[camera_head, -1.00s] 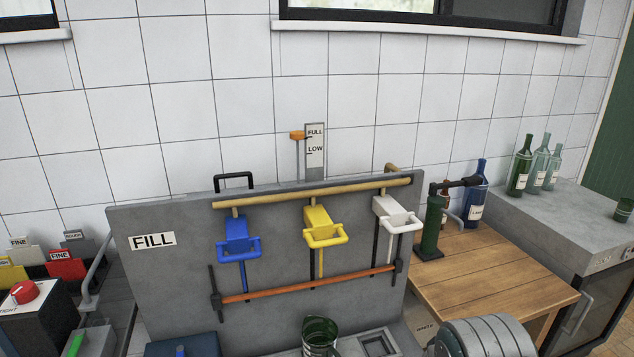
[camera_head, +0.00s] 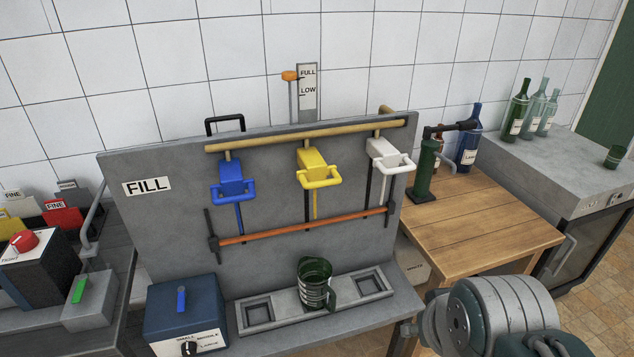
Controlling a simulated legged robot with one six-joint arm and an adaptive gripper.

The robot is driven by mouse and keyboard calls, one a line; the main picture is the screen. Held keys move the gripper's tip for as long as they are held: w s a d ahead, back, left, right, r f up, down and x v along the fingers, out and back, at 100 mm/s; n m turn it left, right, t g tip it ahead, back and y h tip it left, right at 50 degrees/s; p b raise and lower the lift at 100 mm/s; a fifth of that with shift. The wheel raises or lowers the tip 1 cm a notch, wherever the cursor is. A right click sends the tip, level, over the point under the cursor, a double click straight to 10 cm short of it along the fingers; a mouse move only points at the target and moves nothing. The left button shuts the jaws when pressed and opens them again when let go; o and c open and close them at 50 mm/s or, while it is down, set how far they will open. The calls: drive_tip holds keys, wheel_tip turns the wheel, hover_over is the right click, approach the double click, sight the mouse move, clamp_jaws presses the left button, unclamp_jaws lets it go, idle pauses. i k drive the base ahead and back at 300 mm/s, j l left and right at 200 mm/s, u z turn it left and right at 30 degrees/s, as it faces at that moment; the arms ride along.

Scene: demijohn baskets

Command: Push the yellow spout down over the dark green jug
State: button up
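The yellow spout (camera_head: 318,168) is the middle one of three on the grey FILL panel (camera_head: 165,235). It has a yellow loop handle at its front and hangs below a wooden rail. The dark green jug (camera_head: 314,282) stands upright on the grey base ledge below the yellow spout, with a clear gap between them. Its handle faces right. My arm (camera_head: 490,318) shows at the lower right, apart from the panel. My gripper's fingers are out of the picture.
A blue spout (camera_head: 232,178) hangs left of the yellow one and a white spout (camera_head: 386,157) right of it. An orange bar (camera_head: 300,226) crosses below them. A blue box (camera_head: 185,318) stands left of the jug. A wooden table (camera_head: 480,215) with a green pump is at the right.

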sight(314, 172)
drive_tip(key=u, duration=1.6)
drive_tip(key=i+l+z, duration=0.1)
drive_tip(key=l+z, duration=0.15)
drive_tip(key=i+l+z, duration=0.15)
drive_tip(key=z, duration=0.15)
